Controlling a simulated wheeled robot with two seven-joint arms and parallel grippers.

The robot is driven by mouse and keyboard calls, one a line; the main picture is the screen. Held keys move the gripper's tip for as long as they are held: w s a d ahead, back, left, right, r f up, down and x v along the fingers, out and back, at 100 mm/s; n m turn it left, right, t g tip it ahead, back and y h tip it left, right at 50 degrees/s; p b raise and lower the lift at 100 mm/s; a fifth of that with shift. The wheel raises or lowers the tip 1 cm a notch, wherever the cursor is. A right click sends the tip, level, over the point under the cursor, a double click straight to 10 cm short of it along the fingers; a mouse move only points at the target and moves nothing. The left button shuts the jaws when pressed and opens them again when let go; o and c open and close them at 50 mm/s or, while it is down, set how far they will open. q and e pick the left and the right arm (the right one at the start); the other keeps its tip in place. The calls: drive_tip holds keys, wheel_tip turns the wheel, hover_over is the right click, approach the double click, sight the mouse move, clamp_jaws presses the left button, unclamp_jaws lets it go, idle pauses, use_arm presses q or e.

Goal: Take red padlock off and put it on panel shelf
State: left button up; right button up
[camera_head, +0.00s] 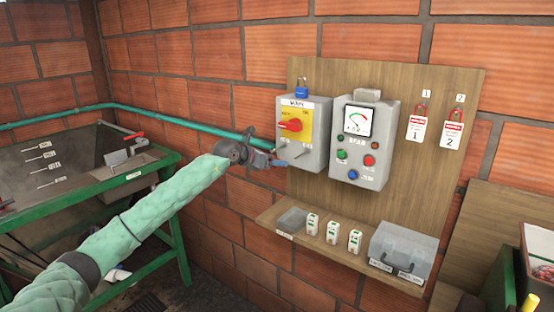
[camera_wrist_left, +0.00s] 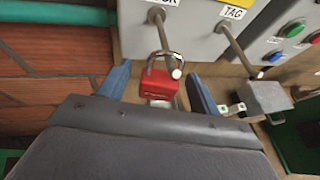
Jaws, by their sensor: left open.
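The right peg, labelled TAG, carries no lock. My left gripper (camera_wrist_left: 160,92) is open, with one blue finger on each side of the padlock body and visible gaps between. In the head view my left gripper (camera_head: 272,158) is at the lower left of the switch box (camera_head: 303,148), and the padlock is hidden there. The wooden panel shelf (camera_head: 325,252) runs below the boxes. My right gripper is out of view.
A gauge box (camera_head: 363,140) stands right of the switch box. Two tagged red padlocks (camera_head: 420,110) hang further right.

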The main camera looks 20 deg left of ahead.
use_arm(q)
drive_tip(key=shift+c, duration=0.2)
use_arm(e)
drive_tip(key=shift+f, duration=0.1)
use_arm(q)
drive_tip(key=c, duration=1.1)
drive_tip(key=shift+d, duration=0.1)
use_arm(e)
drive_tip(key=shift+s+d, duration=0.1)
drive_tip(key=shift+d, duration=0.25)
use_arm(q)
drive_tip(key=shift+r, duration=0.15)
